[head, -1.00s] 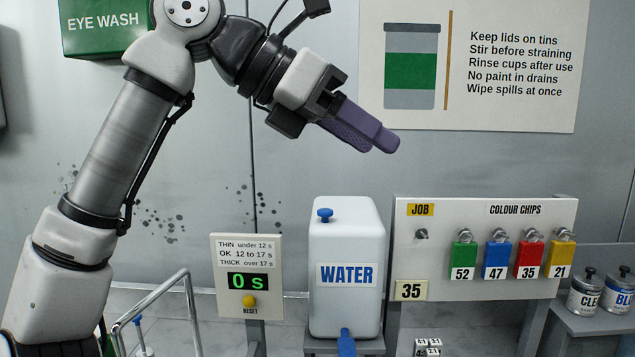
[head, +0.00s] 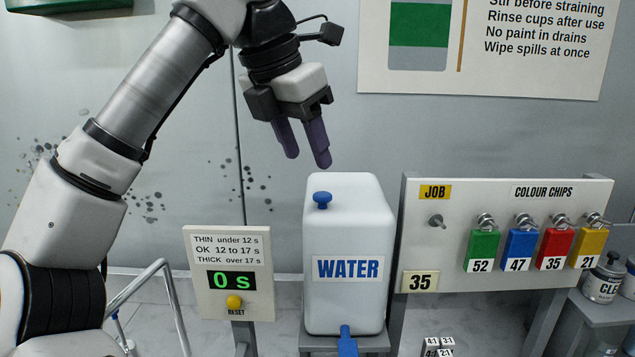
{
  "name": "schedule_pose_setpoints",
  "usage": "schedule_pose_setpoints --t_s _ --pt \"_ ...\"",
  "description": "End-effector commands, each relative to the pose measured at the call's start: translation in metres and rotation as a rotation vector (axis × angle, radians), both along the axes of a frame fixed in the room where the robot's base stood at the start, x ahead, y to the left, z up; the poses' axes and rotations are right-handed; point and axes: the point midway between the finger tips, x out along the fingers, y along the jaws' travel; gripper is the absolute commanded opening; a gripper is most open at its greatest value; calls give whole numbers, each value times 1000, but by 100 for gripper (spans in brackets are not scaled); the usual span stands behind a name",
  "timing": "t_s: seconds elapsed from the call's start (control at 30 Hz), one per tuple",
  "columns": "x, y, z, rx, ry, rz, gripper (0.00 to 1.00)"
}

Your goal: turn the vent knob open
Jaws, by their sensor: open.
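The vent knob (head: 322,199) is a small blue knob on the top of the white water container (head: 346,230), near its left front. A blue tap (head: 347,342) shows at the foot of the container, cut by the bottom edge.
A timer panel (head: 226,248) reading 0 s stands left of the container. A colour chip board (head: 505,230) with several hanging tags stands close on its right. A metal rail (head: 150,280) is at lower left.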

Motion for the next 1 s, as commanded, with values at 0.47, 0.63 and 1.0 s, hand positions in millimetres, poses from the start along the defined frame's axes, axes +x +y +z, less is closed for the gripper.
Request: schedule_pose_setpoints --t_s 0.47,0.63,1.0 --pt "17 -18 -59 -1 0 0 48" --pt "18 -19 -63 -1 0 0 48" --pt "18 -19 -63 -2 -1 0 24"
